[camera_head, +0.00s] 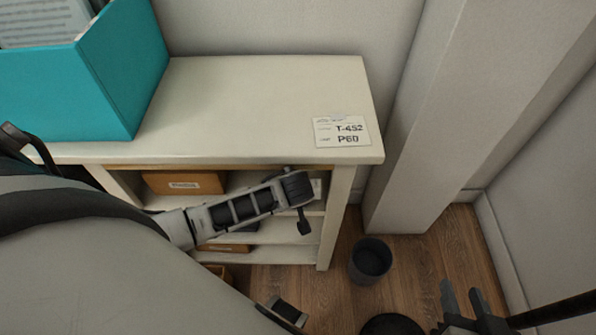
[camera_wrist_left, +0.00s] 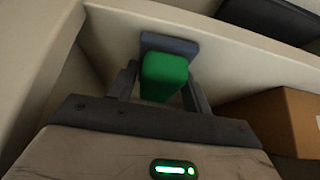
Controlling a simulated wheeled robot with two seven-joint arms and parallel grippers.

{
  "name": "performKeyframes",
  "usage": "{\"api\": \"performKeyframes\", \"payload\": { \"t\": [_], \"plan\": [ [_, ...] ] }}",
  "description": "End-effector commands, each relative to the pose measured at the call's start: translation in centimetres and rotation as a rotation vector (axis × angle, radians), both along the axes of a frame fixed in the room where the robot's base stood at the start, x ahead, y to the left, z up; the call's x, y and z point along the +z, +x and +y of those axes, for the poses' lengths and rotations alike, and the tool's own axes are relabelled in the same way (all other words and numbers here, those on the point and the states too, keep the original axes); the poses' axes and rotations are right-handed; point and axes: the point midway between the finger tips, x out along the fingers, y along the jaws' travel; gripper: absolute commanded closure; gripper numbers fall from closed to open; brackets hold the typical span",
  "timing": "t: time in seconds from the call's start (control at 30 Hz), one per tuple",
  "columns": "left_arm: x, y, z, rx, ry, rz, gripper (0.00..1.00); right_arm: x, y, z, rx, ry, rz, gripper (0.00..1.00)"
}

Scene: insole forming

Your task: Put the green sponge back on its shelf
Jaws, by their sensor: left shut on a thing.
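The green sponge (camera_wrist_left: 165,76) is between the two fingers of my left gripper (camera_wrist_left: 160,88) in the left wrist view. A blue-grey piece (camera_wrist_left: 168,44) shows just behind it; I cannot tell whether it belongs to the sponge. The gripper is shut on the sponge, inside or close to a cream shelf compartment. In the head view my left arm reaches to the front of the cream shelf unit (camera_head: 260,95); the sponge is not seen there. My right gripper (camera_head: 467,295) is at the lower right, its fingers apart and empty, away from the shelf.
A brown box (camera_wrist_left: 290,120) is right of the sponge. In the head view, a cardboard box (camera_head: 183,183) sits on the upper shelf. A teal box (camera_head: 125,75) and a label card (camera_head: 341,131) are on top. A grey bin (camera_head: 370,260) stands on the floor beside a pillar (camera_head: 440,120).

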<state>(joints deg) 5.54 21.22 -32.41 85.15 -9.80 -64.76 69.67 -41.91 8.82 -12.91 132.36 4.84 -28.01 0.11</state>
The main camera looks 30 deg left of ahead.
Motion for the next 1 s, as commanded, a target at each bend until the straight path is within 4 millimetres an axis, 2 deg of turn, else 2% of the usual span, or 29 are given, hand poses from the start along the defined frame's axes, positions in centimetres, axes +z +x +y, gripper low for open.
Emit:
{"api": "performKeyframes", "payload": {
  "t": [0.2, 0.23, 0.3, 0.67, 0.77, 0.97, 1.0],
  "plan": [
    [-0.4, 0.0, -0.1, 0.0, -0.001, -0.001, 0.72, -0.1, 0.0, 0.0, 0.003, 0.001, -0.001, 0.64],
    [-0.4, 0.0, -0.1, -0.001, -0.001, 0.0, 0.48, -0.1, 0.0, 0.1, 0.003, 0.0, 0.001, 0.64],
    [-0.3, 0.0, -0.1, -0.001, 0.0, -0.001, 0.29, -0.2, 0.0, 0.1, 0.004, 0.0, 0.004, 0.64],
    [0.2, 0.0, 0.0, 0.0, 0.001, -0.001, 0.29, 0.0, 0.4, 0.1, 0.001, 0.0, 0.0, 0.64],
    [1.2, -0.6, -0.5, -0.002, -0.002, -0.001, 0.29, 0.7, 0.4, 0.1, -0.002, 0.003, -0.005, 0.64],
    [5.1, -2.6, -1.6, 0.0, -0.003, -0.002, 0.29, 2.2, 0.4, 0.1, -0.01, 0.01, 0.001, 0.64],
    [4.3, -3.8, -2.4, -0.002, -0.005, 0.006, 0.29, 1.7, 0.3, 0.0, -0.011, 0.01, 0.004, 0.64]
  ]
}}
